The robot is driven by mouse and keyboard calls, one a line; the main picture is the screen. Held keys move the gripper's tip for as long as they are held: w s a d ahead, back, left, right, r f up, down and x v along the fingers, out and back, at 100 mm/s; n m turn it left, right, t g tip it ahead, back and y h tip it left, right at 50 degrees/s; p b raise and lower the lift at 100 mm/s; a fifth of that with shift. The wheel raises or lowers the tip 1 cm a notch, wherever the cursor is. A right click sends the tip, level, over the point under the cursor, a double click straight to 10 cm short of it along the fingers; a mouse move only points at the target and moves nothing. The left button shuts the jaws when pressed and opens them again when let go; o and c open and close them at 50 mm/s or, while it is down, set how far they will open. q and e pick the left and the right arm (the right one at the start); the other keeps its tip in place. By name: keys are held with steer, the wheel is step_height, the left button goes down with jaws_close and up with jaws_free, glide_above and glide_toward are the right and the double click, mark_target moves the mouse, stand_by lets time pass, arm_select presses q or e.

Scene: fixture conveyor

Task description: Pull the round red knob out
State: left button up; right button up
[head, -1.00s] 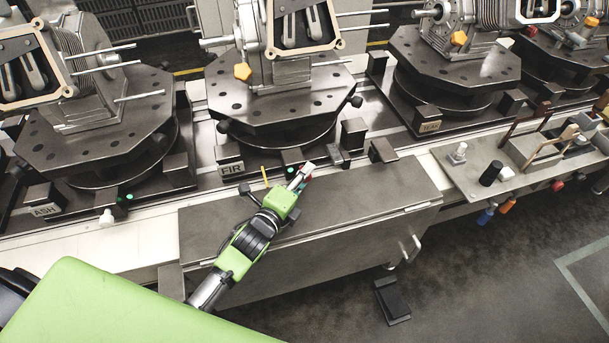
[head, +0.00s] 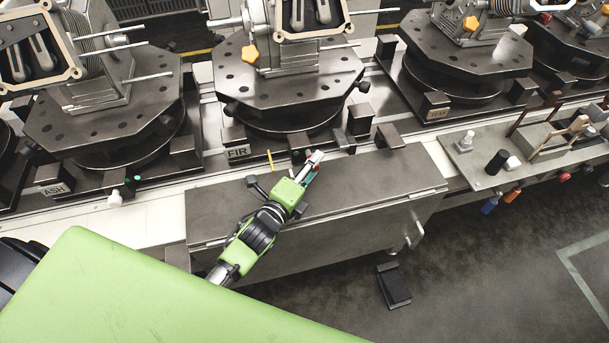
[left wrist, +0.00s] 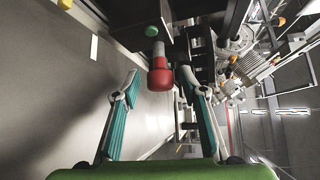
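The round red knob (left wrist: 161,80) shows in the left wrist view at the end of a short grey stem on a dark block (left wrist: 140,18). A green round spot (left wrist: 151,31) sits on that block. My left gripper (left wrist: 160,73) is open, with one teal-padded finger on each side of the knob. Gaps show between the fingers and the knob, so it is not gripped. In the head view my left gripper (head: 312,163) is at the fixture marked FIR (head: 237,152). The knob is mostly hidden there by the fingers. My right gripper is not in view.
A grey cabinet top (head: 380,172) lies under my left arm. Dark turntables (head: 285,92) with metal parts stand along the conveyor. A yellow rod (head: 270,160) stands near my gripper. A control panel (head: 462,165) with levers is at right. A pedal (head: 394,287) is on the floor.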

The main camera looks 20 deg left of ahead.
arm_select(q)
steer(key=v, duration=1.1)
steer(key=shift+s, duration=0.35)
steer(key=shift+s+f, duration=0.1)
